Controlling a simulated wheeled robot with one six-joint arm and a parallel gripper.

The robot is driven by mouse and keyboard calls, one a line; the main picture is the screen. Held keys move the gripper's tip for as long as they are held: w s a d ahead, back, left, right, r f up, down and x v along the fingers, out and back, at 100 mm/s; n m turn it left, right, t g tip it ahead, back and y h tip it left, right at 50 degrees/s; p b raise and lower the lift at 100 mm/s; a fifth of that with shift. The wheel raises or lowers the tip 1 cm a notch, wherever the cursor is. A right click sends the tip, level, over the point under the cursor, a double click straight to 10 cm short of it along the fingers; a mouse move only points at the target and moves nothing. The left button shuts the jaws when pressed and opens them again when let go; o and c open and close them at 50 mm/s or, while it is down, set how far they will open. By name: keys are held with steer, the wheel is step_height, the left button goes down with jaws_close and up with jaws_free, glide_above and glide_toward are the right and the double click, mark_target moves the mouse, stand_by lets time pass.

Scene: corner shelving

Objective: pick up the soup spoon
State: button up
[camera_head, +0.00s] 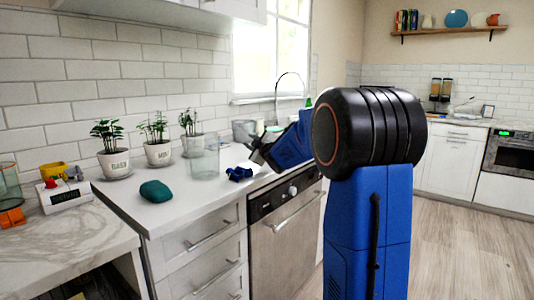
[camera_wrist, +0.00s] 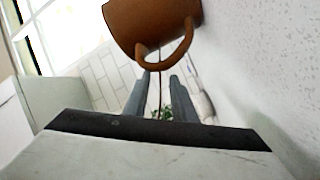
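No soup spoon can be made out with certainty in either view. In the wrist view, a thin dark line (camera_wrist: 159,88) runs between my gripper's fingers, below a brown mug's handle; I cannot tell what it is. My gripper (camera_wrist: 162,76) shows two grey fingers standing apart, and nothing is clearly clamped between them. The brown mug (camera_wrist: 150,20) is close beyond the fingertips, at the top of the picture. In the head view, my gripper (camera_head: 255,153) is low over the white counter, left of my blue arm, which hides part of the counter.
On the counter (camera_head: 190,212) are a clear glass (camera_head: 204,158), a dark blue object (camera_head: 239,173), a teal lump (camera_head: 155,191) and potted plants, one (camera_head: 113,158) at the left. A window (camera_head: 270,55) is behind. A dishwasher (camera_head: 285,232) is below. Open floor (camera_head: 470,248) is at right.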

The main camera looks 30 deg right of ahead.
jaws_close()
steer(key=shift+r, duration=0.1)
